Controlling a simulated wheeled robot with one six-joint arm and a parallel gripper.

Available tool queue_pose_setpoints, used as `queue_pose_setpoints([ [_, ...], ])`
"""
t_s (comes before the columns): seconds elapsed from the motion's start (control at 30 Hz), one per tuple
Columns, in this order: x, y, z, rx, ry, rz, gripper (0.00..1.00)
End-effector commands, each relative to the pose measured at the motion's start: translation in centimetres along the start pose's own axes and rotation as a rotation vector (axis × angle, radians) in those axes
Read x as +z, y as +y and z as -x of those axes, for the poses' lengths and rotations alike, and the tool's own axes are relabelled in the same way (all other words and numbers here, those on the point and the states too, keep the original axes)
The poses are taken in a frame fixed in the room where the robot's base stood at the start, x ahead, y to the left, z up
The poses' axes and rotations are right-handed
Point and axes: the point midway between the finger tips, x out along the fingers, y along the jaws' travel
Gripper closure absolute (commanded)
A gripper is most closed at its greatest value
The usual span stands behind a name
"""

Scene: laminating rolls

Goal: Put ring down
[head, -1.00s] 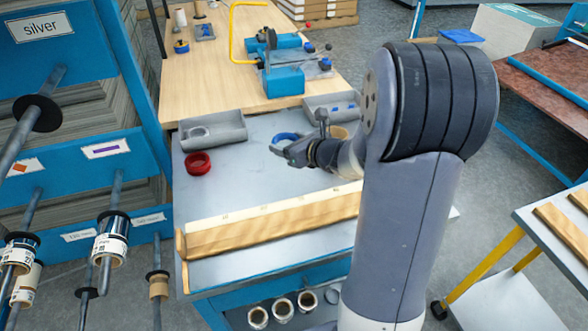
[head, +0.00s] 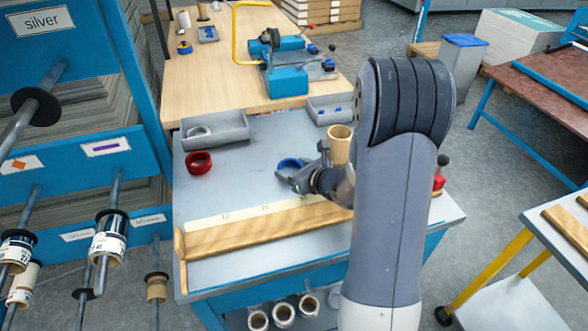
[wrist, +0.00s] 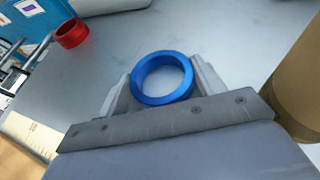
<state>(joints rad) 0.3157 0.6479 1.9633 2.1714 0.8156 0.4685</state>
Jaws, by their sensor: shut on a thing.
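A blue ring (wrist: 162,78) sits between the two fingers of my gripper (wrist: 160,84) in the wrist view, and both fingers close on its sides. In the head view the blue ring (head: 289,164) shows at the tip of my gripper (head: 291,172), over the grey tabletop (head: 235,185). I cannot tell whether the ring touches the top. A red ring (head: 199,163) lies on the grey top to the left, apart from the gripper; it also shows in the wrist view (wrist: 72,33).
A wooden rule (head: 255,228) lies along the front of the table. A brown cardboard core (head: 340,144) stands right of my gripper. Grey trays (head: 215,139) and (head: 330,111) sit behind. A blue machine (head: 286,78) stands on the wooden bench. The grey top between the rings is clear.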

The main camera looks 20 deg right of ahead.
Motion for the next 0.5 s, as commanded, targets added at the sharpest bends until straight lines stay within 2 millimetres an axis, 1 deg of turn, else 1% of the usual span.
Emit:
queue_pose_setpoints([
  [0.2,-0.4,-0.01,-0.18,0.0,-0.001,0.0,0.6],
  [0.23,-0.27,-0.01,-0.12,0.0,0.0,0.0,0.33],
  [0.47,-0.24,0.0,-0.1,0.0,0.0,0.0,0.14],
  [0.5,-0.24,0.0,-0.1,0.0,0.0,0.0,0.14],
])
